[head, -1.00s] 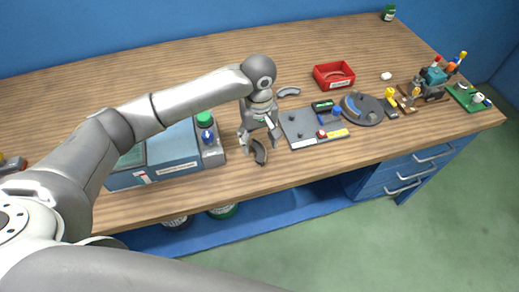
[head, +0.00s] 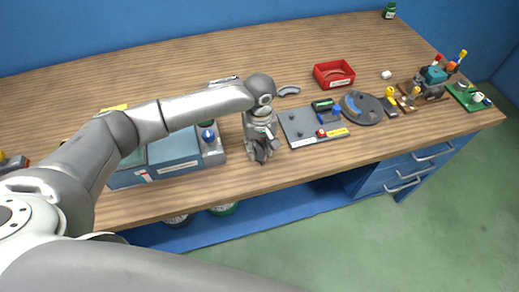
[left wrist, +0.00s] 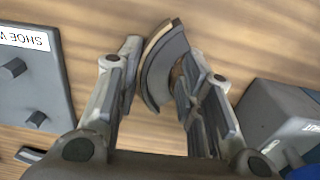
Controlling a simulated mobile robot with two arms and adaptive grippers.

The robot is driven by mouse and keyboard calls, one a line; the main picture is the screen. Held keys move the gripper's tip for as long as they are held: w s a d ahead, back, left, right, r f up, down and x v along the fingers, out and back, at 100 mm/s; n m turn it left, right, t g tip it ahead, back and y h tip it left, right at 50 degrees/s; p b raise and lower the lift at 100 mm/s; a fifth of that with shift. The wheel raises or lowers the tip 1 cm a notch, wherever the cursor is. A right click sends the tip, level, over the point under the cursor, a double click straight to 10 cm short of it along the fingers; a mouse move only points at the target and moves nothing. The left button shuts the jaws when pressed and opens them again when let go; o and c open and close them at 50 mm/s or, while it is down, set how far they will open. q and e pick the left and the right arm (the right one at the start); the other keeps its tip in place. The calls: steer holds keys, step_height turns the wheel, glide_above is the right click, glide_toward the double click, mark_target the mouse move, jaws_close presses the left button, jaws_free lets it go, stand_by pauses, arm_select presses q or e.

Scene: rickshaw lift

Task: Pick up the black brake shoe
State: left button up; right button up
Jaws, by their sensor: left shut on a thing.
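The black brake shoe (left wrist: 159,68) is a dark curved piece with a lighter tan rim. In the left wrist view it sits between the two fingers of my left gripper (left wrist: 165,75), which is shut on it. In the head view my left gripper (head: 262,152) points down just above the front part of the wooden bench and hides most of the shoe. Whether the shoe still touches the bench cannot be told. My right gripper is not in view.
A grey board with pegs (head: 303,133) lies right of my left gripper, and a blue-grey box (head: 175,154) stands left. A grey curved piece (head: 289,91) and a red bin (head: 333,74) lie behind. A round dark plate (head: 371,113) is further right.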

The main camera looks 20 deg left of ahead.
arm_select(q)
steer(key=shift+c, duration=1.2)
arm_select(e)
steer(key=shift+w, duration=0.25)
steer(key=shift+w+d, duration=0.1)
